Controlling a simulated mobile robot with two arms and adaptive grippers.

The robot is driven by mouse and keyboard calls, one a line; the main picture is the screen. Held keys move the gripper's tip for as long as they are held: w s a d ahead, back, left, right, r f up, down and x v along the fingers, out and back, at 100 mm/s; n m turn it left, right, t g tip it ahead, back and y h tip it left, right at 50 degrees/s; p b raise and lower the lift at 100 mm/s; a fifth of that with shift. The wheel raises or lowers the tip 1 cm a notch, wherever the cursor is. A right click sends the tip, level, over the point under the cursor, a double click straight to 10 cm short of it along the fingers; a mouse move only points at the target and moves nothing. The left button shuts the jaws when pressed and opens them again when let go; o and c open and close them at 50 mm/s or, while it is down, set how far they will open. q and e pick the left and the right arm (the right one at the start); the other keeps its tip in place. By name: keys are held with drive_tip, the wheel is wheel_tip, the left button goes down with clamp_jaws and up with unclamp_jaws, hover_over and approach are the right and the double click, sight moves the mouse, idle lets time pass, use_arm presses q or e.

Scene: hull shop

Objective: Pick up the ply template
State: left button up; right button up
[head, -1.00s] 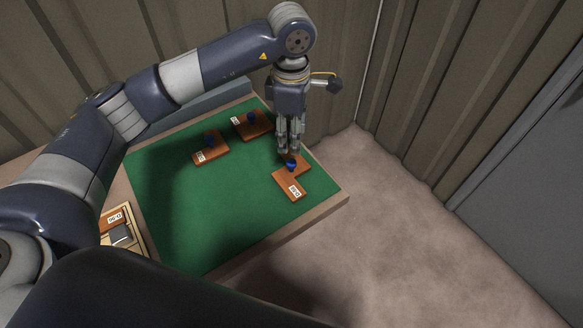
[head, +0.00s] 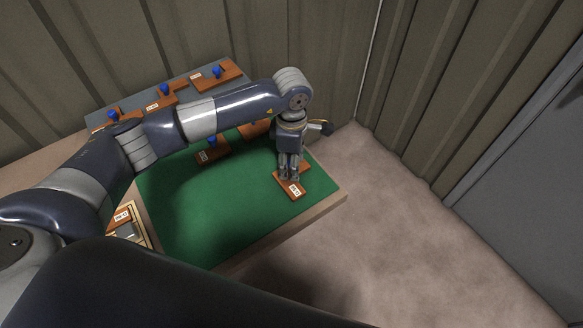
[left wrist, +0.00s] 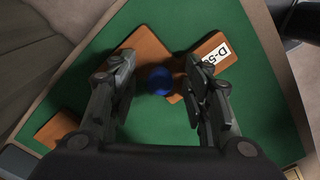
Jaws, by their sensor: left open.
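An L-shaped brown ply template (head: 316,183) with a white label lies flat on the green mat (head: 205,225), near its right edge. In the left wrist view the template (left wrist: 150,55) shows a blue knob (left wrist: 159,81) and a partly readable label. My left gripper (head: 288,178) points down right over this template and hides the knob in the head view. In the left wrist view its open fingers (left wrist: 158,75) stand either side of the knob, with room on both sides. Whether the fingertips are at knob height is unclear. My right gripper is not in view.
Another knobbed template (head: 213,152) lies further back on the mat, and one behind it is partly hidden by my arm. Several more sit on a grey shelf (head: 190,88) at the back. A light wooden tray (head: 146,238) holds pieces at left. Ribbed walls stand close behind.

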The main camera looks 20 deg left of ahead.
use_arm(q)
clamp_jaws()
drive_tip(key=shift+r, duration=0.1)
drive_tip(key=shift+r+b, duration=0.3)
drive_tip(key=shift+r, duration=0.15)
wheel_tip(320, 180, up, 3)
drive_tip(key=shift+w+f+b, duration=0.1)
drive_tip(key=shift+f+b, duration=0.1)
drive_tip(key=shift+b, duration=0.4)
drive_tip(key=s+d+b, duration=0.1)
drive_tip(key=s+d, duration=0.2)
drive_tip(key=s, duration=0.4)
drive_tip(key=s+d+r+b, duration=0.1)
drive_tip(key=s+d+b, duration=0.1)
drive_tip(key=s+d, duration=0.2)
drive_tip(key=s, duration=0.3)
drive_tip(key=shift+s+r, duration=0.2)
drive_tip(key=shift+s, duration=0.1)
wheel_tip(320, 180, up, 7)
drive_tip(key=p, duration=0.3)
